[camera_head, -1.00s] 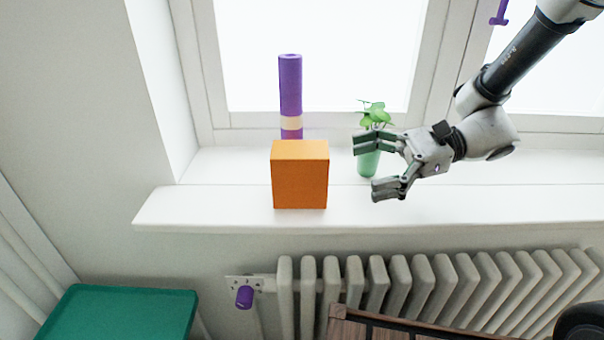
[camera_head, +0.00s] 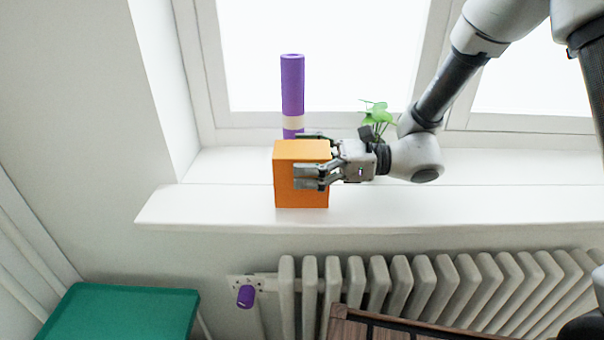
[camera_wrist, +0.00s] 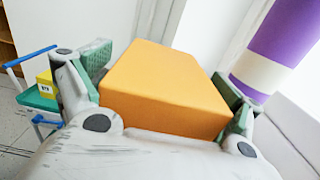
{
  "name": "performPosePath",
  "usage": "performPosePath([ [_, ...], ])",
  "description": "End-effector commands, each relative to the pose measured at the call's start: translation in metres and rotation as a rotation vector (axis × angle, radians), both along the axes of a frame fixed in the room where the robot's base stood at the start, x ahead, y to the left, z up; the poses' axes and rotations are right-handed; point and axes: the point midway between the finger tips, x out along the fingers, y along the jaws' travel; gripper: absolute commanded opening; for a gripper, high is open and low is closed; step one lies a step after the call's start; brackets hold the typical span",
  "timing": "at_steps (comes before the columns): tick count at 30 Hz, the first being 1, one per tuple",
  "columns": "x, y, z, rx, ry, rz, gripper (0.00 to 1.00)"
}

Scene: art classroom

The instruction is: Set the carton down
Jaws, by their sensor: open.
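The carton is an orange box (camera_head: 290,190) standing upright on the white windowsill (camera_head: 200,212). My gripper (camera_head: 316,157) has come in from the right, with one finger in front of the carton and the other behind it. The jaws are open around the carton. In the wrist view the orange carton (camera_wrist: 165,88) fills the space between the two green-padded fingers (camera_wrist: 165,95). The part of the carton's right side near my gripper is hidden in the head view.
A purple roll (camera_head: 292,90) with a pale band stands just behind the carton. A green plant (camera_head: 377,115) stands behind my arm, its pot hidden. A radiator (camera_head: 400,285) is below the sill, and a green surface (camera_head: 125,310) is at lower left. The sill's left end is clear.

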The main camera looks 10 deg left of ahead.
Motion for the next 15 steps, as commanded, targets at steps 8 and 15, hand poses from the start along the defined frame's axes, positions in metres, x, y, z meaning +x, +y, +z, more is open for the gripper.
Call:
performPosePath([
  [8,0.0003,-0.0005,0.0000,0.000,0.000,-0.001,0.65],
  [15,0.0005,-0.0006,-0.0001,-0.001,0.000,-0.001,0.32],
])
